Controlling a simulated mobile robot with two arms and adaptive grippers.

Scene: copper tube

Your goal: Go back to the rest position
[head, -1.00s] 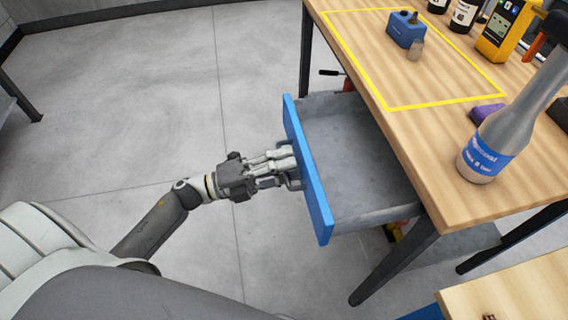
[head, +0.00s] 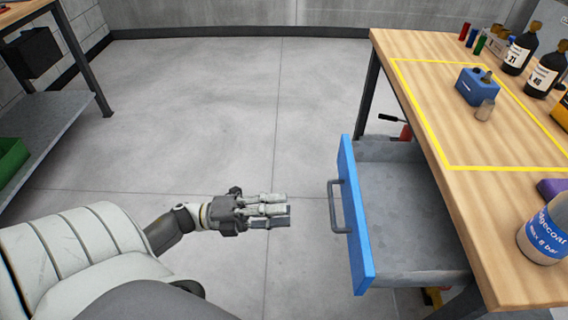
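My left gripper (head: 272,210) is in the head view, left of the open drawer (head: 400,215) and apart from its handle (head: 338,207). Its fingers point right. They look close together with nothing visible between them, but I cannot tell whether they are fully shut. The drawer has a blue front (head: 353,215) and a grey inside that looks empty. It is pulled out from under the wooden workbench (head: 480,215). My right gripper is not in view.
A blue block (head: 477,86) and a small metal piece (head: 485,110) lie inside the yellow outline on the workbench. Dark bottles (head: 545,75) and a blue-labelled container (head: 545,235) stand on it. A shelf (head: 50,125) is at left. The grey floor (head: 230,110) between is clear.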

